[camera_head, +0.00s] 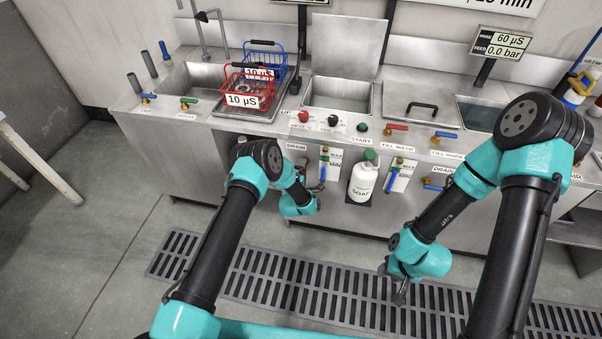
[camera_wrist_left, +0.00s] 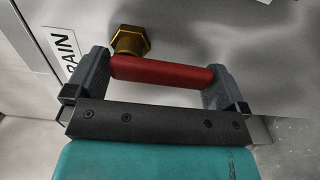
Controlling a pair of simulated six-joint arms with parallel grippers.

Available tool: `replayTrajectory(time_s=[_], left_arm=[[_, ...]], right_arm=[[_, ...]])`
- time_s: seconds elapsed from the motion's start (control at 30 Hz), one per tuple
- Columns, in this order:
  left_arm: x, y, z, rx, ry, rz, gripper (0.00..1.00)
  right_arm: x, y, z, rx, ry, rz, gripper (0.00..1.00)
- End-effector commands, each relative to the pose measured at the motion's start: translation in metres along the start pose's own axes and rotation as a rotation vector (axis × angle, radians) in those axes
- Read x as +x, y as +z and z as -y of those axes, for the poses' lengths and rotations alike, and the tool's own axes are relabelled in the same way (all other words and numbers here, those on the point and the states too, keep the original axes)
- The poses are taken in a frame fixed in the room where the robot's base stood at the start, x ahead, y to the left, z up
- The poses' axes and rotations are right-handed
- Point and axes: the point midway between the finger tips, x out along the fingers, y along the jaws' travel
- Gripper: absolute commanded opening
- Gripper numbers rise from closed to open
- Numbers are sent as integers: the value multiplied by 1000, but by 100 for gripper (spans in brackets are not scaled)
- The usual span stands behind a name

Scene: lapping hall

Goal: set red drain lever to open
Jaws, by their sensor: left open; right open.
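In the left wrist view, the red drain lever (camera_wrist_left: 165,73) lies across the picture between the two dark fingers of my left gripper (camera_wrist_left: 158,66). The jaws are open, with one finger near each end of the lever; I cannot tell whether either touches it. A brass nut (camera_wrist_left: 130,41) is at the lever's left end, and a DRAIN label (camera_wrist_left: 65,42) is left of it. In the head view, my left arm hides this lever below a DRAIN sign (camera_head: 297,147). My right gripper (camera_head: 401,295) is open and empty, low over the floor grate.
A white soap bottle (camera_head: 363,180) hangs on the panel right of my left wrist. Blue levers (camera_head: 389,181) flank it. Red (camera_head: 250,92) and blue (camera_head: 265,62) baskets stand on the counter. A floor grate (camera_head: 270,283) runs below the front panel.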

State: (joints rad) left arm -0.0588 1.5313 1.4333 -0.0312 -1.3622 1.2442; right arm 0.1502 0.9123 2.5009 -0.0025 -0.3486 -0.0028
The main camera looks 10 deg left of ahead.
Motion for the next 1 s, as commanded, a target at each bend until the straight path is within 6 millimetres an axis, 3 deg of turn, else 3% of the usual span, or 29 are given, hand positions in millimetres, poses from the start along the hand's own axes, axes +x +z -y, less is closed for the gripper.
replayTrajectory(time_s=[0.17,0.37,1.0], left_arm=[[-5,0,0,1,-1,0,100],[-26,0,1,1,-3,1,100],[-144,0,1,0,-4,1,100]], right_arm=[[0,0,0,0,0,0,43],[0,0,0,0,0,0,43],[0,0,0,0,0,0,43]])
